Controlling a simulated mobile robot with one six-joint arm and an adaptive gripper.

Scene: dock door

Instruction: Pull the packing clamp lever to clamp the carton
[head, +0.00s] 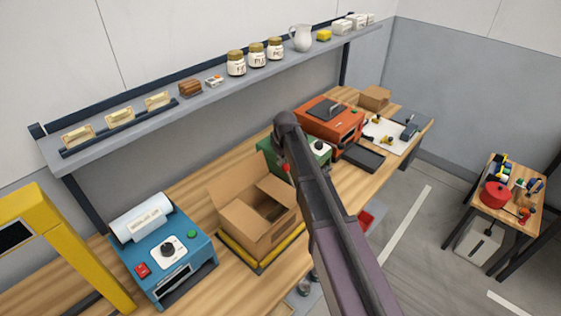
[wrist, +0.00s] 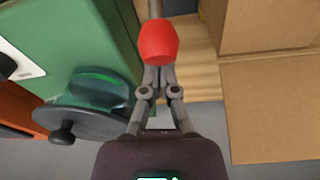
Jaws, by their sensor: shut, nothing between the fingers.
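The open cardboard carton (head: 250,217) sits on a packing bed with yellow rails (head: 243,258) in the head view. Its side and a flap fill the right of the wrist view (wrist: 275,105). A red knob (wrist: 158,42), seemingly the clamp lever's end, is at top centre of the wrist view; a small red spot shows beside my arm in the head view (head: 286,168). My gripper (wrist: 157,72) is shut and empty, its fingertips at the knob's lower edge in the picture. I cannot tell whether they touch.
A green machine (wrist: 75,45) with a round grey wheel (wrist: 85,122) stands close to the left of my gripper. A blue machine (head: 172,255) is left of the carton and an orange machine (head: 330,118) is behind my arm. A shelf (head: 215,95) hangs above the bench.

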